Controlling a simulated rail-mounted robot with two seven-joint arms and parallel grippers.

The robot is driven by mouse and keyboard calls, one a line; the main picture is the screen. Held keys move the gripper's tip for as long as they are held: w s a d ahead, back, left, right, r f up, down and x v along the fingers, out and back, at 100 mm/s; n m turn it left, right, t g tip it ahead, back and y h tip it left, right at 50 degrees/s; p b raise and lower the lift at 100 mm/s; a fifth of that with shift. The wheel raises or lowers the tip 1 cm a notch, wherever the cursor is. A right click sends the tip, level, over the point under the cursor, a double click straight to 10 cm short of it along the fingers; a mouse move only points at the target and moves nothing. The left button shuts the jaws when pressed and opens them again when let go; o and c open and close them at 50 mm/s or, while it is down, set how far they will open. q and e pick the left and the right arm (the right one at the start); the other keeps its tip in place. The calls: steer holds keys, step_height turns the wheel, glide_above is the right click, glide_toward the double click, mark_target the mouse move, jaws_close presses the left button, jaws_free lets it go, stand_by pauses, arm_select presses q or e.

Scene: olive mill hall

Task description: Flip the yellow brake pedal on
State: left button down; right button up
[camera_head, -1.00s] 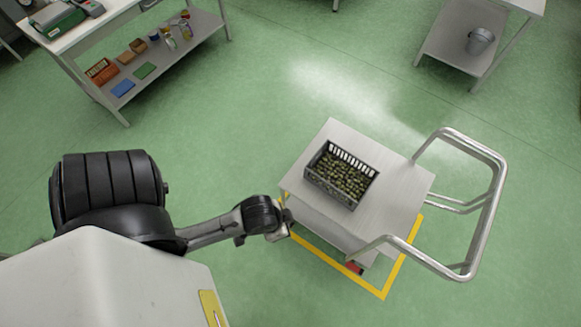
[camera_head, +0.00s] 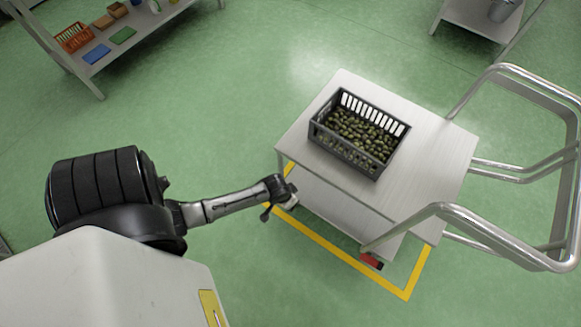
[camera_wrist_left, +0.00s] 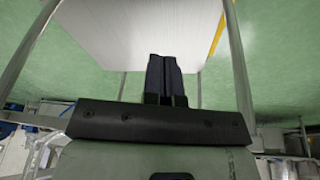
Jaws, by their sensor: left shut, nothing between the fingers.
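The trolley (camera_head: 440,165) is a grey two-shelf cart with a tubular steel handle on its right side. A small red part (camera_head: 371,260) shows low at its near corner, by the floor; it may be a pedal. I see no yellow pedal, only yellow floor tape around the cart. My left gripper (camera_head: 292,202) is at the cart's left side, low beside the lower shelf. In the left wrist view its dark fingers (camera_wrist_left: 164,70) are together and empty, with a pale shelf surface beyond. I cannot tell whether they touch the cart. My right gripper is out of view.
A dark crate of olives (camera_head: 360,132) stands on the cart's top. Yellow tape (camera_head: 335,249) marks the floor around the cart. A shelf table (camera_head: 150,25) stands at the upper left, another (camera_head: 475,18) at the upper right. Green floor between them is clear.

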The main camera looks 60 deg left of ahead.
arm_select(q)
steer(key=a+f+n+b, duration=0.1)
steer(key=a+f+b, duration=0.1)
steer(key=f+b, duration=0.3)
steer(key=a+f+n+b, duration=0.1)
steer(key=a+f+b, duration=0.2)
steer(key=f, duration=0.7)
steer(key=w+a+f+n+b, duration=0.1)
steer(key=a+f+b, duration=0.2)
steer(key=f+b, duration=0.4)
steer(key=shift+a+f+y, duration=0.2)
steer(key=shift+f+y, duration=0.1)
steer(key=shift+f, duration=0.5)
steer(key=shift+w, duration=0.1)
steer(key=b+x, duration=0.4)
steer(key=x, duration=0.1)
steer(key=b+x, duration=0.5)
steer(key=x, duration=0.1)
steer(key=shift+d+f, duration=0.2)
steer(key=shift+f, duration=0.15)
steer(key=shift+w+d+f+b, duration=0.1)
steer(key=shift+d+f+b, duration=0.05)
steer(key=shift+f+b, duration=0.45)
steer(key=shift+w+d+f+b, duration=0.1)
steer(key=shift+d+f+b, duration=0.05)
steer(key=shift+f+b, duration=0.45)
steer(key=shift+r, duration=0.1)
